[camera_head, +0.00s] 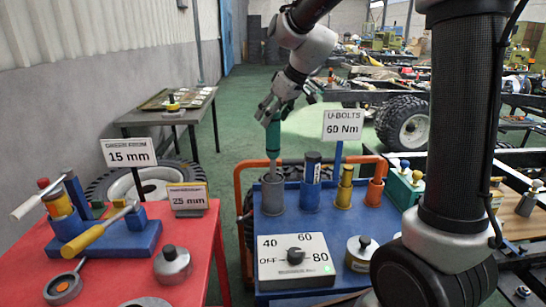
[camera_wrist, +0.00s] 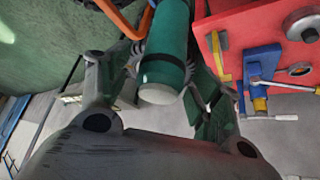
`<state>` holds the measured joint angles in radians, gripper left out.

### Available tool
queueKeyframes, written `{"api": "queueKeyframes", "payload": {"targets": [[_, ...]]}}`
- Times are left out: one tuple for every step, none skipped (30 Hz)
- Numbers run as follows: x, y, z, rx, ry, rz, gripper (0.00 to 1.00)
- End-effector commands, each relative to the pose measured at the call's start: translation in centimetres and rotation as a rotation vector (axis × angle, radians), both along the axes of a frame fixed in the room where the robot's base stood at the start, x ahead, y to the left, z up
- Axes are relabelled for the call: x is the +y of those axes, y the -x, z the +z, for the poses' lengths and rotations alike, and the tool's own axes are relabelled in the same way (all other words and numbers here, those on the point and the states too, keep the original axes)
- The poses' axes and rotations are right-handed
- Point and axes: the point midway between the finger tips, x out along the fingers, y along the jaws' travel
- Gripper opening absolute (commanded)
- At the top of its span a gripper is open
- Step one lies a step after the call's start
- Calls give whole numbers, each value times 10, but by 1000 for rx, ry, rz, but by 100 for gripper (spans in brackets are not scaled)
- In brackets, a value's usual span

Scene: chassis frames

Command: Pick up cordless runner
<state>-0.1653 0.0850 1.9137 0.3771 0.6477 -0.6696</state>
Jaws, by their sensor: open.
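The cordless runner, a teal upright tool (camera_head: 273,138), stands with its lower end in a grey cup (camera_head: 272,193) on the blue cart top. My gripper (camera_head: 274,108) is at the tool's upper end, coming from above. In the wrist view the teal body (camera_wrist: 168,35) with a black band and a pale round end lies between my open fingers (camera_wrist: 162,75). I cannot tell whether either finger touches it.
The blue cart (camera_head: 325,225) also holds a blue cup with a dark cylinder (camera_head: 312,180), a brass piece (camera_head: 345,187), a dial panel (camera_head: 296,262) and a "60 Nm" sign (camera_head: 343,125). A red table (camera_head: 125,275) with tools stands left. An orange rail (camera_head: 238,195) borders the cart.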

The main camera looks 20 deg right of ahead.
Motion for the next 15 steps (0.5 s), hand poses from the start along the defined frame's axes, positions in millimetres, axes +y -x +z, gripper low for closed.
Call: {"api": "queueKeyframes", "payload": {"targets": [[0,0,0,0,0,0,61],[0,0,0,0,0,0,56],[0,0,0,0,0,0,48],[0,0,0,0,0,-1,43],[0,0,0,0,0,-1,37],[0,0,0,0,0,-1,30],[0,0,0,0,0,-1,25],[0,0,0,0,0,-1,19],[0,0,0,0,0,-1,12],[0,0,0,0,0,-1,6],[0,0,0,0,0,-1,1],[0,0,0,0,0,-1,0],[0,0,0,0,0,-1,0],[0,0,0,0,0,-1,0],[0,0,0,0,0,-1,0]]}}
